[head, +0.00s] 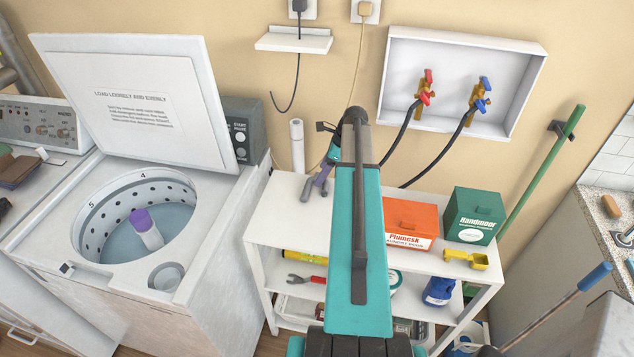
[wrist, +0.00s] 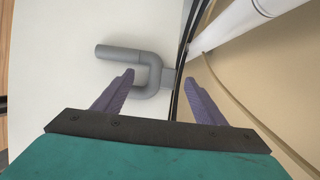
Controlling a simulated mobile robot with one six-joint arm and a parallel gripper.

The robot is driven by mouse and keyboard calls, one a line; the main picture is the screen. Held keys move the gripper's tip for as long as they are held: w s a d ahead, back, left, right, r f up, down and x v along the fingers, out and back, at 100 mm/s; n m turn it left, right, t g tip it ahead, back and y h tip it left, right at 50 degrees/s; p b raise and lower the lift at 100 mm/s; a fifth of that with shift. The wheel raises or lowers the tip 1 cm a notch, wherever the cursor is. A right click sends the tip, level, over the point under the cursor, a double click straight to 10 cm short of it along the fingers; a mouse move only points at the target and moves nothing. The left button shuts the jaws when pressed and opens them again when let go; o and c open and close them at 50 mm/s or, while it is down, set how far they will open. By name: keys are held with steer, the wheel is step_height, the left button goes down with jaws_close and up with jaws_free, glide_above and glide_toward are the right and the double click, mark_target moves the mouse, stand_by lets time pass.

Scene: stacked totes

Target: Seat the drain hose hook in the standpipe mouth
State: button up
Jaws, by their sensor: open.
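The grey U-shaped drain hose hook (head: 305,194) lies on the white shelf top, at its left part. In the wrist view the hook (wrist: 122,53) shows its bend between my finger tips, and the left finger covers part of its lower leg. My gripper (head: 323,176) is open over it, with purple fingers; in the wrist view (wrist: 158,79) its fingers stand apart on either side of the bend. I cannot tell whether either finger touches it. The white standpipe (head: 297,147) stands upright at the wall behind the hook; it also shows in the wrist view (wrist: 238,24). Its mouth is hard to make out.
An open washer (head: 215,215) stands left of the shelf (head: 265,235). Black hoses hang from a wall box (head: 450,125). My arm hides the shelf's middle.

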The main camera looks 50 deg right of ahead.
steer(key=shift+x, duration=0.8)
steer(key=c, duration=1.2)
